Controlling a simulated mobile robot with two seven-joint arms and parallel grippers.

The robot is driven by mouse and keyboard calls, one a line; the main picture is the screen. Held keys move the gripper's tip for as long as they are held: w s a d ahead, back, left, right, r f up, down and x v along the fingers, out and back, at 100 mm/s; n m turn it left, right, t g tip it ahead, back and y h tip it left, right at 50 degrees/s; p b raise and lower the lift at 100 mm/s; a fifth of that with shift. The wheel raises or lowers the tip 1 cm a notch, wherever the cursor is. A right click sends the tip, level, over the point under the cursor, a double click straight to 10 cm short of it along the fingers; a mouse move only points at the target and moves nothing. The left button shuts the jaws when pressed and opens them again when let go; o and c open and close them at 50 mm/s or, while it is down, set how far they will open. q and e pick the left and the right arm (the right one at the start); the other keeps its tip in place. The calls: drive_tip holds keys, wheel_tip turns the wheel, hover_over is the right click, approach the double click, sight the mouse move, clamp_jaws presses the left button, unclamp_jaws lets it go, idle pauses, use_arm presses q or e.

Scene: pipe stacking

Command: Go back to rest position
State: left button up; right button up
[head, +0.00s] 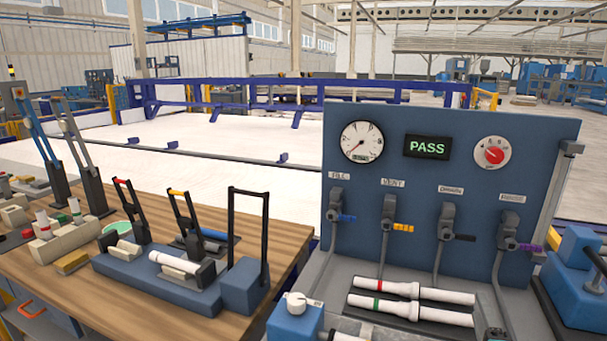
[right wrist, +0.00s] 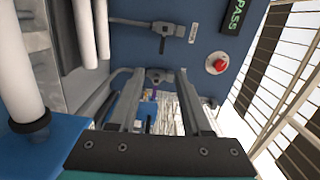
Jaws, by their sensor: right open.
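My right gripper (right wrist: 153,80) shows in the right wrist view with its two grey fingers apart and nothing between them. I cannot clearly make it out in the head view. My left gripper is in neither view. Two white pipes (head: 413,308), one with a green band and one with a red band, lie side by side at the foot of the blue test panel (head: 455,150). White pipes (right wrist: 88,35) also show at the left of the right wrist view, apart from the fingers.
The panel carries a gauge (head: 362,141), a green PASS display (head: 427,147), a red knob (head: 494,154) and several valve handles. A wooden bench (head: 180,285) at left holds a blue clamp fixture (head: 160,285) with a white pipe, plus blocks and levers. A blue unit (head: 572,290) stands at right.

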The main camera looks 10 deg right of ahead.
drive_tip(key=s+a+f+n+g+y, duration=0.1)
drive_tip(key=a+f+n+g+y, duration=0.2)
drive_tip(key=a+n, duration=0.35)
drive_tip(key=s+a+f+n+g+y, duration=0.1)
drive_tip(key=a+f+n+y, duration=0.25)
drive_tip(key=a+n, duration=0.35)
drive_tip(key=s+a+f+n+g, duration=0.1)
drive_tip(key=s+a+n+g, duration=0.25)
drive_tip(key=s, duration=0.35)
drive_tip(key=s+a+f+n+g+y, duration=0.1)
drive_tip(key=s+a+f+n+g, duration=0.1)
drive_tip(key=s+a+n, duration=0.35)
drive_tip(key=s+a+f+n+g, duration=0.1)
drive_tip(key=s+a+n+g, duration=0.15)
drive_tip(key=s, duration=0.55)
wheel_tip(320, 180, down, 23)
drive_tip(key=s+g, duration=0.2)
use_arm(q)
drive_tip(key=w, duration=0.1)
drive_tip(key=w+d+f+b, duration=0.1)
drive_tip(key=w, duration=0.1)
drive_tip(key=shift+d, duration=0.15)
use_arm(e)
drive_tip(key=s+d+f+g, duration=0.1)
drive_tip(key=s+d+f, duration=0.2)
drive_tip(key=s+f, duration=1.1)
drive_tip(key=shift+s+f, duration=0.25)
drive_tip(key=shift+s, duration=0.35)
drive_tip(key=shift+s, duration=0.1)
